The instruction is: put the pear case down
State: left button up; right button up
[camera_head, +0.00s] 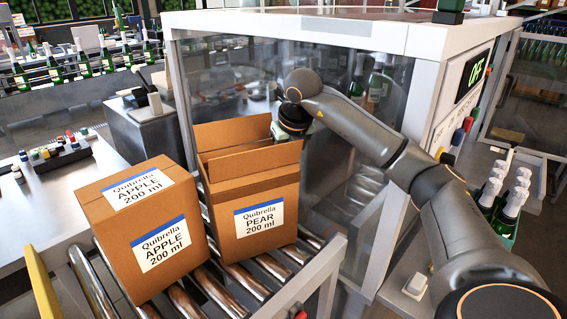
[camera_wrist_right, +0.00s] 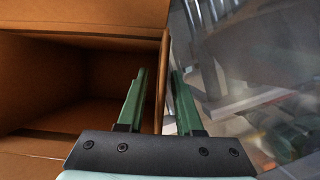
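The pear case (camera_head: 266,222) is an open brown carton with a "Quibrella PEAR 200 ml" label. It stands upright on the roller conveyor (camera_head: 215,288), beside the apple case. My right gripper (camera_head: 290,133) is at its back right upper edge. In the right wrist view the green fingers of my right gripper (camera_wrist_right: 158,74) are apart, one inside the pear case (camera_wrist_right: 70,85) and one outside. The carton wall runs between them, with a gap showing on the inner side. The inside of the case is dark and looks empty. My left gripper is out of view.
The closed apple case (camera_head: 150,228) stands just left of the pear case. A glass-walled machine (camera_head: 340,60) rises behind and right. A crate of white-topped bottles (camera_head: 502,205) is at the right. A few rollers show free in front of the cases.

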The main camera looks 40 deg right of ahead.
jog(key=v, duration=1.1)
jog(key=shift+s+r, duration=0.15)
jog(key=shift+r, duration=0.05)
